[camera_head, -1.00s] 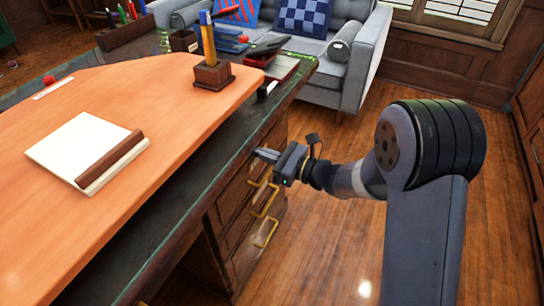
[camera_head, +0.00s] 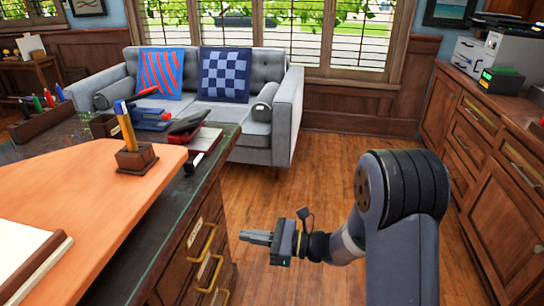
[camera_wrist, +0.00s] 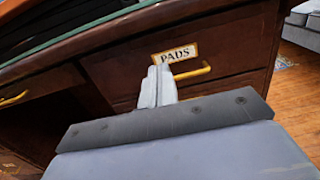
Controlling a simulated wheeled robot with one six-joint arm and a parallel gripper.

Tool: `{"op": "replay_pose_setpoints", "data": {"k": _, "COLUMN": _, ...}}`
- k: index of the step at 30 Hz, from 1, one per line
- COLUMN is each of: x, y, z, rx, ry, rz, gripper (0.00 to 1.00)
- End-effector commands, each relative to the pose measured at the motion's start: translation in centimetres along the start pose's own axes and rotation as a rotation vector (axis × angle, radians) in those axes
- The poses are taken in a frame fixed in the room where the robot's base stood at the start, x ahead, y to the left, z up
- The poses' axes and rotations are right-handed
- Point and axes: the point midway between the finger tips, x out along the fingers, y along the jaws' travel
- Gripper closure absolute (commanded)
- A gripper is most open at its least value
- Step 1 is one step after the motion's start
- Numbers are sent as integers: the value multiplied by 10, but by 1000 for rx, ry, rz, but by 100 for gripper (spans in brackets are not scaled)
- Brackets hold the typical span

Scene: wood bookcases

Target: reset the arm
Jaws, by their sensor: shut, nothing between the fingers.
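My gripper (camera_head: 256,237) is shut and empty. In the head view it points left, beside the desk's drawer front and over the wood floor. In the wrist view my gripper (camera_wrist: 158,86) shows its closed fingers in front of a dark wood drawer (camera_wrist: 237,58) labelled "PADS" with a yellow handle (camera_wrist: 193,72). The fingers overlap the drawer in that view; I cannot tell the exact distance, but in the head view a gap of floor shows between them and the desk.
The desk (camera_head: 165,230) stands at left, with several handled drawers. On it are a pen holder (camera_head: 136,158) and a pad (camera_head: 28,255). A grey sofa (camera_head: 285,112) stands behind. A wood cabinet (camera_head: 490,150) lines the right. Open floor (camera_head: 310,190) lies between.

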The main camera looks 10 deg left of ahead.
Motion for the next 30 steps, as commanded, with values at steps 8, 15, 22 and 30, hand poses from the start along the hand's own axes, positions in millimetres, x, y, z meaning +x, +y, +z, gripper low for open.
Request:
{"op": "replay_pose_setpoints", "data": {"k": 8, "x": 4, "y": 0, "z": -1, "rx": 0, "ry": 0, "rz": 1, "gripper": 100}}
{"op": "replay_pose_setpoints", "data": {"k": 15, "x": 37, "y": 1, "z": -2, "rx": -1, "ry": 1, "rz": 5, "gripper": 100}}
{"op": "replay_pose_setpoints", "data": {"k": 22, "x": 82, "y": 2, "z": -2, "rx": -1, "ry": 0, "rz": 5, "gripper": 100}}
{"op": "replay_pose_setpoints", "data": {"k": 30, "x": 115, "y": 6, "z": 0, "rx": -1, "ry": 0, "rz": 2, "gripper": 100}}
